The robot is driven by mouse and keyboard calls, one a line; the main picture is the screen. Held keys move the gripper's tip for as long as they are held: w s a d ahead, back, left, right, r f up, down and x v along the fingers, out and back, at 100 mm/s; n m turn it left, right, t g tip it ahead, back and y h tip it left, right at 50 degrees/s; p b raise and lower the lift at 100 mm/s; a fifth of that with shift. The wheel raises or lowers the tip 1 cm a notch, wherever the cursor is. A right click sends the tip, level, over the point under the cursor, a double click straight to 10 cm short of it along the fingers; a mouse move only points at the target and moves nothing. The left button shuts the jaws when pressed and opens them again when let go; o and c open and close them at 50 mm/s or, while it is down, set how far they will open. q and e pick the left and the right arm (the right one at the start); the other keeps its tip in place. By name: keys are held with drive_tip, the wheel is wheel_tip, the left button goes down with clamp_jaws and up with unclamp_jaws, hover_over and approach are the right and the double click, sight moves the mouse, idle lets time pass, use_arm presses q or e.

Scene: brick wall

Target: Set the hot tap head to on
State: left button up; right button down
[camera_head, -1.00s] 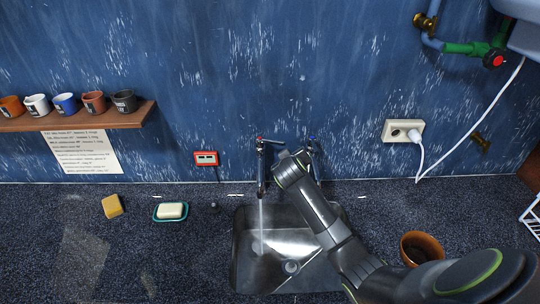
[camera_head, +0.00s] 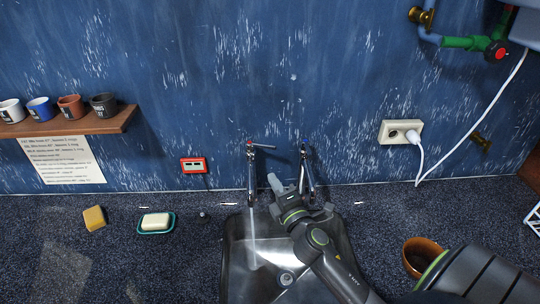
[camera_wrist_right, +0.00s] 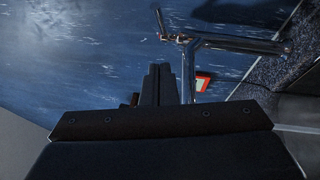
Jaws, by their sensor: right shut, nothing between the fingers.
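The hot tap (camera_head: 252,175), chrome with a red mark on top, stands at the back edge of the sink. Its tap head (camera_head: 263,147) is a thin lever that points right. Water runs from its spout into the sink (camera_head: 232,262). The cold tap (camera_head: 307,170) with a blue mark stands to its right. My right gripper (camera_head: 273,181) is shut and empty, in front of and between the two taps, below the lever. In the right wrist view a chrome tap (camera_wrist_right: 225,43) lies just beyond my shut fingers, apart from them as far as I can see. My left gripper is not in view.
A soap dish (camera_head: 157,223), a yellow sponge (camera_head: 94,218) and a small red-framed device (camera_head: 193,165) are left of the sink. A brown pot (camera_head: 421,252) stands on the right. Cups stand on a wall shelf (camera_head: 75,121). The counter's left part is mostly clear.

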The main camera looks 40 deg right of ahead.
approach(262, 147)
drive_tip(key=w+a, duration=0.2)
drive_tip(key=w+d, duration=0.1)
drive_tip(key=w+d+p, duration=0.1)
drive_tip(key=shift+w+d+r, duration=0.2)
drive_tip(key=shift+d+r, duration=0.15)
drive_tip(key=shift+r, duration=0.05)
drive_tip(key=shift+w+d, duration=0.25)
drive_tip(key=shift+d, duration=0.15)
drive_tip(key=shift+w+d+r, duration=0.1)
drive_tip(key=shift+w+d, duration=0.25)
drive_tip(key=shift+d, duration=0.4)
drive_tip(key=shift+b, duration=0.3)
